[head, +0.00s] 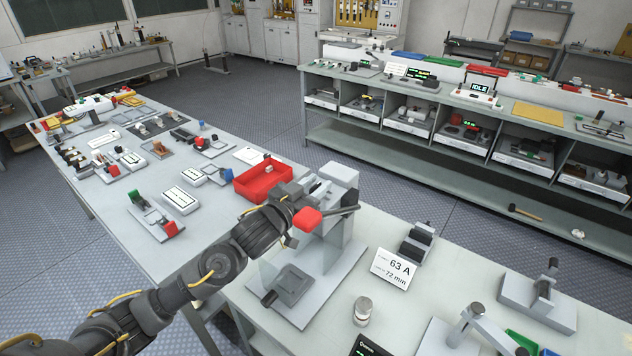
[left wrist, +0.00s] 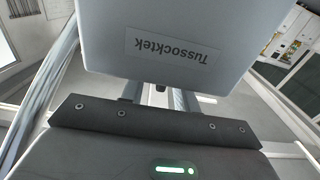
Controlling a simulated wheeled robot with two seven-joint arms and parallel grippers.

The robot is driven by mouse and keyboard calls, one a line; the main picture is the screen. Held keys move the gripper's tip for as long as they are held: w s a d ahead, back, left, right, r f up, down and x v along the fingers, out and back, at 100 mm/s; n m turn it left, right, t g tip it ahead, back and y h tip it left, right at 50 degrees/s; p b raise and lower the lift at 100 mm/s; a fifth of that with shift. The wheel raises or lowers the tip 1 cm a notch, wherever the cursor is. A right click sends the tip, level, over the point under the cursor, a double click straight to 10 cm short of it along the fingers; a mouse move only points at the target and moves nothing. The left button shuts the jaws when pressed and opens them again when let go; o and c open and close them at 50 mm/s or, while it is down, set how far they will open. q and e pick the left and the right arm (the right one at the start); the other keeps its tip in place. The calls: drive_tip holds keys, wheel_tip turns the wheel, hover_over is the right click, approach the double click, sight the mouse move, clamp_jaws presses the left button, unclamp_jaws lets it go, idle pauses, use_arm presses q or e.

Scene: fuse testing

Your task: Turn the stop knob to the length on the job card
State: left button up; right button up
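The job card (head: 394,268) stands on the bench to the right of a grey bench machine (head: 340,176) and reads 63 A and 72 mm. A red knob-like part (head: 307,219) shows on the near side of the machine; I cannot tell if it is the stop knob. My left gripper (head: 291,200) is at the machine's left side, close to the red part. Its fingertips are hidden, so its opening and any contact are unclear. In the left wrist view, a grey housing (left wrist: 190,30) with an upside-down Tussocktek label fills the top. My right gripper is not in view.
A red bin (head: 262,181) sits just behind my left gripper. A small jar (head: 363,311) stands in front of the card. A black-topped device (head: 417,242) and a grey lever fixture (head: 540,297) stand to the right. Several fixtures crowd the bench's far left.

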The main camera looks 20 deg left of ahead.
use_arm(q)
drive_tip(key=shift+w, duration=0.15)
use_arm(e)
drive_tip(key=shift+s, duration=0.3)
use_arm(q)
drive_tip(key=shift+c, duration=0.4)
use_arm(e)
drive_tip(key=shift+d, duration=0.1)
use_arm(q)
clamp_jaws()
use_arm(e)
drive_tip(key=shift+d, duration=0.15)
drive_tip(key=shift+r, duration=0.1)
